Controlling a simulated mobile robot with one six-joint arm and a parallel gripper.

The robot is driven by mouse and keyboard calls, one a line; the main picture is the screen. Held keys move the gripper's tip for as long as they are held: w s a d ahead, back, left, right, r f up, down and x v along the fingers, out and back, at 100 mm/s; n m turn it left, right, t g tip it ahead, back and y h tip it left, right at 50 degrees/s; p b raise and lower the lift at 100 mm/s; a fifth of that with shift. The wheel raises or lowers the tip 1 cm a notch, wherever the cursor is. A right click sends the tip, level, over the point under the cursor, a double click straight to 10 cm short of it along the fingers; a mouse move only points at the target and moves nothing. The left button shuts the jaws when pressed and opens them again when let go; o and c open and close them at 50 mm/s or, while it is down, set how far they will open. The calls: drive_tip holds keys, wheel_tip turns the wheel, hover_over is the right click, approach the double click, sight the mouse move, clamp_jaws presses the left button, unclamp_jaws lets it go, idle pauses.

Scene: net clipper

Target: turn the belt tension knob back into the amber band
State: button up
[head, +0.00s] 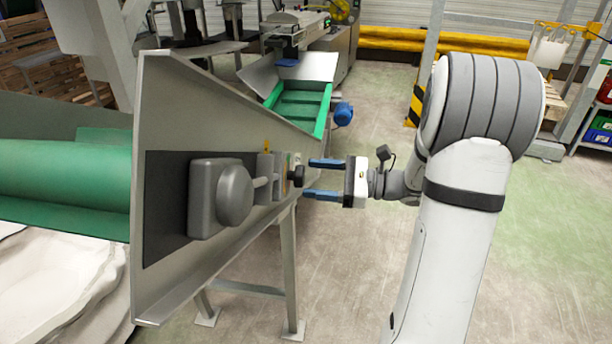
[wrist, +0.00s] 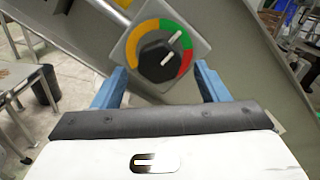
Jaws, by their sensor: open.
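The belt tension knob (wrist: 156,57) is black and round with a white pointer line. It sits on a square grey dial plate (wrist: 194,43) with a coloured ring: amber on the left, green at the upper right, red at the right. The pointer aims up and right into the green part. In the head view the knob (head: 296,176) sticks out from the side of the machine's sloped metal panel (head: 165,100). My gripper (head: 310,179) is open, its blue fingers pointing at the knob, one above and one below its level. The fingertips appear just short of the knob; contact cannot be told.
A grey motor-like housing (head: 220,197) with a shaft is on the panel beside the knob. A green conveyor (head: 60,175) runs to the left. Metal legs (head: 289,260) stand below the panel. The floor to the right is mostly clear.

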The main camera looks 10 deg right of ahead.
sight(304, 178)
drive_tip(key=shift+x, duration=1.65)
drive_tip(key=c, duration=0.9)
drive_tip(key=shift+d, duration=0.1)
drive_tip(key=shift+c, duration=0.4)
drive_tip(key=shift+b, duration=0.3)
